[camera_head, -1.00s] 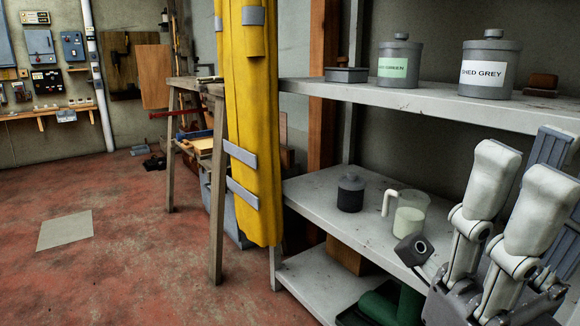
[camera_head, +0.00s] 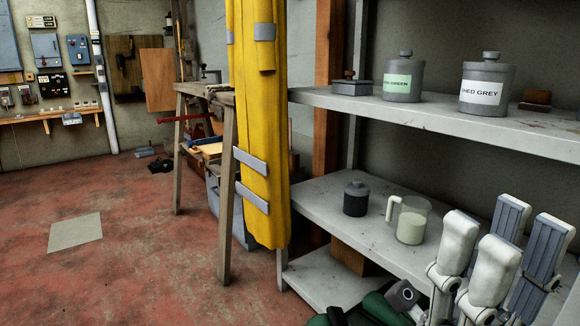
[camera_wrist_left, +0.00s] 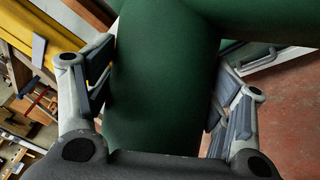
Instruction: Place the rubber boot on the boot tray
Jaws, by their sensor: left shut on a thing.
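The dark green rubber boot (camera_wrist_left: 160,90) fills the middle of the left wrist view, between the two fingers of my left gripper (camera_wrist_left: 165,62). The gripper is shut around its shaft; more green runs out at the upper right. In the head view only a green part of the boot (camera_head: 380,307) shows at the bottom edge, in front of the lower shelf. My left gripper is not clear there. My right gripper (camera_head: 507,230) is at the lower right, fingers up, apart and empty. I see no clear boot tray; a flat pale square (camera_head: 76,232) lies on the floor at left.
Grey shelves (camera_head: 340,205) on the right hold a dark jar (camera_head: 355,198), a jug (camera_head: 411,222) and labelled tins (camera_head: 403,80). A yellow panel (camera_head: 262,150) and a trestle (camera_head: 226,190) stand left of them. The red floor (camera_head: 130,270) at left is largely clear.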

